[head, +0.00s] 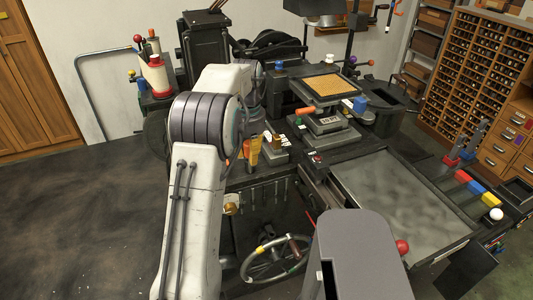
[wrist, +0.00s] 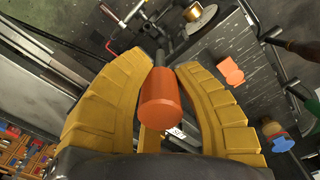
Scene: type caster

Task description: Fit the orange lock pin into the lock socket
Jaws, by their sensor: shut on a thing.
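The orange lock pin (wrist: 160,98) is in the middle of the wrist view, its thick orange head toward the camera and a dark thinner shaft pointing away. My gripper (wrist: 165,68) has its two yellow curved fingers on either side of the pin and is shut on it. In the head view, part of my gripper (head: 252,150) shows as yellow-orange beside the machine, mostly hidden behind my white arm; the held pin cannot be made out there. I cannot tell which part is the lock socket.
An orange cylindrical piece (head: 305,111) sits at the machine's front below a tan panel (head: 328,86). A grey flat bed (head: 395,195) lies right. A handwheel (head: 276,258) is below. In the wrist view, an orange block (wrist: 230,70) and a blue-based knob (wrist: 279,138) are right.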

